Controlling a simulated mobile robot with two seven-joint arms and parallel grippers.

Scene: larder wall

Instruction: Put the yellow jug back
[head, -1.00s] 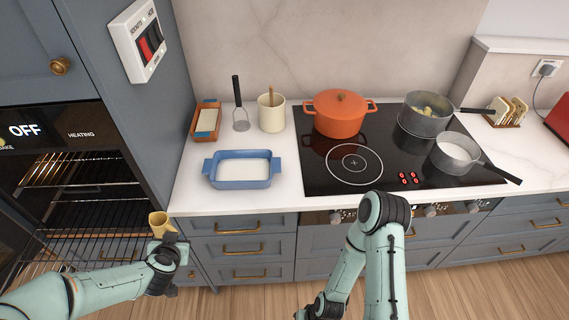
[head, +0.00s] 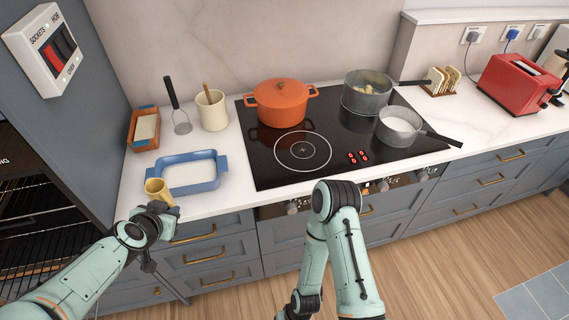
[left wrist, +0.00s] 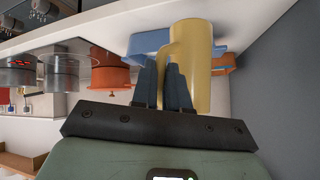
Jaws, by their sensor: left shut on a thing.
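The yellow jug (head: 158,191) is at the counter's front edge, by the near left corner of the blue dish, in the head view. My left gripper (head: 160,207) is shut on it. In the left wrist view the jug (left wrist: 195,60) is large, and the dark fingers (left wrist: 163,80) are at its side, seemingly on its handle. That view appears upside down. I cannot tell whether the jug touches the counter. My right arm is folded in front of the drawers, and its gripper is not seen.
The blue dish (head: 188,171) with white contents stands just behind the jug. An orange pot (head: 280,103) and two grey pans (head: 366,97) are on the hob. A cream crock (head: 211,112), a masher and a terracotta dish (head: 143,130) stand behind. A red toaster (head: 513,84) is far right.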

